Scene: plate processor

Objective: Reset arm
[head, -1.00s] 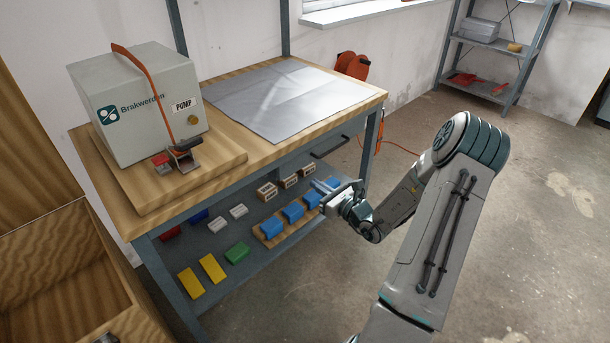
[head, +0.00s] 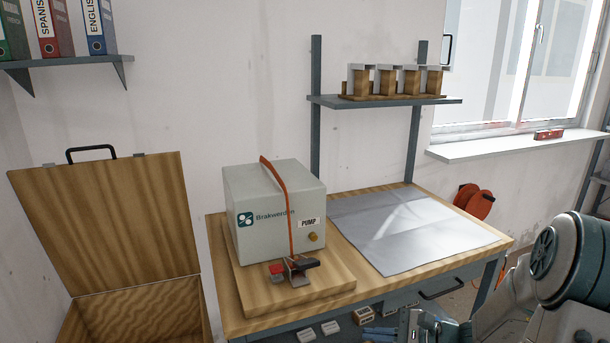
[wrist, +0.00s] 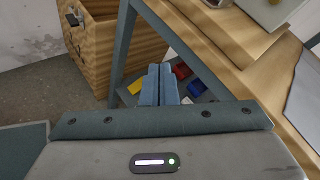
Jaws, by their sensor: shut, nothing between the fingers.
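My gripper (wrist: 159,86) shows in the wrist view with its two blue-grey fingers side by side, shut and empty. Beyond the fingertips are the workbench's leg and its lower shelf with red, yellow, blue and white pieces. In the head view my arm comes in from the lower right. The blue fingers of my gripper (head: 380,333) show at the bottom edge, low in front of the workbench (head: 226,305), and the rest is cut off.
A grey pump box (head: 270,205) with an orange strap stands on the bench beside a grey sheet (head: 410,232). An open wooden crate (head: 115,225) stands at left. A wall shelf (head: 385,102) hangs above. Free floor lies left in the wrist view.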

